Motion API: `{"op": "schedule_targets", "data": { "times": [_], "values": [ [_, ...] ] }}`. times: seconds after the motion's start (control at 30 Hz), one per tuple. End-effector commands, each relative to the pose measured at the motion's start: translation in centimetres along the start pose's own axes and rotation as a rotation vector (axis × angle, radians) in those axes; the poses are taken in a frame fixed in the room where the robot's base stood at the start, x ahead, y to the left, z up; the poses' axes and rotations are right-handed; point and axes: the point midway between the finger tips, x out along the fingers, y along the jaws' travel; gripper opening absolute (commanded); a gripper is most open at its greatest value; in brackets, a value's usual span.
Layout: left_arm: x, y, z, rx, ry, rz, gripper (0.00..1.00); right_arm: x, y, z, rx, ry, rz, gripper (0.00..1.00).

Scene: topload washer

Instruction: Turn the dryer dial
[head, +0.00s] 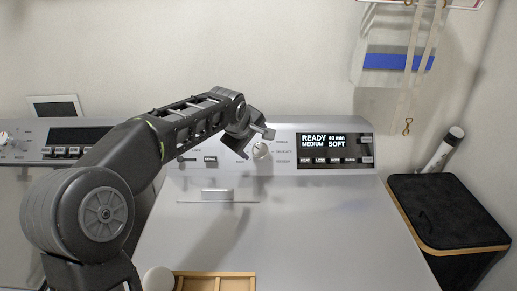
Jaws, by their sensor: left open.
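The dryer (330,225) is a silver top-load machine in the middle of the head view, with a control panel along its back. Its dial (261,150) is a small light round knob on the panel, left of a lit display (323,140) reading "READY 40 min MEDIUM SOFT". My left gripper (257,142) is open at the panel, just at the dial's upper left. The fingers partly overlap the dial area, and I cannot tell whether they touch it. My left arm hides part of the panel's left side. My right gripper is not in view.
Another machine (60,150) with its own panel stands at the left. A black-topped wooden hamper (445,210) stands right of the dryer. A wooden divided tray (215,282) is at the bottom. A bag with straps (395,60) hangs on the back wall. The dryer's top is mostly clear.

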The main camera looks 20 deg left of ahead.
Motion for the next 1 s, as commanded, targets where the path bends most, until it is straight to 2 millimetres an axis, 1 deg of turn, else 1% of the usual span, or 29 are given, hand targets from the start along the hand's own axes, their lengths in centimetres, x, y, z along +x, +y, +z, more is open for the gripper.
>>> {"op": "schedule_targets", "data": {
  "times": [0.17, 0.4, 0.53, 0.67, 0.87, 1.0],
  "values": [
    [1.8, 0.0, 0.0, 0.001, -0.001, -0.003, 0.68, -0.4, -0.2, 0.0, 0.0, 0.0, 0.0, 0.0],
    [5.5, 0.0, -0.1, 0.0, -0.001, -0.003, 0.68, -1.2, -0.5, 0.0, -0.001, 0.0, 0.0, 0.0],
    [7.0, 0.0, 0.0, 0.0, -0.001, -0.002, 0.68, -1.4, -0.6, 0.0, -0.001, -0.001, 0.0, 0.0],
    [7.5, 0.0, 0.0, -0.001, 0.0, 0.0, 0.68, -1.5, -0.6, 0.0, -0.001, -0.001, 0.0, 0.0],
    [7.5, 0.0, 0.0, 0.0, 0.0, 0.0, 0.68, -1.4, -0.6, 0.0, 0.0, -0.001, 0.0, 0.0],
    [7.5, 0.0, 0.0, 0.0, 0.0, 0.0, 0.58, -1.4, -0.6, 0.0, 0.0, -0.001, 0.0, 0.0]
  ]
}}
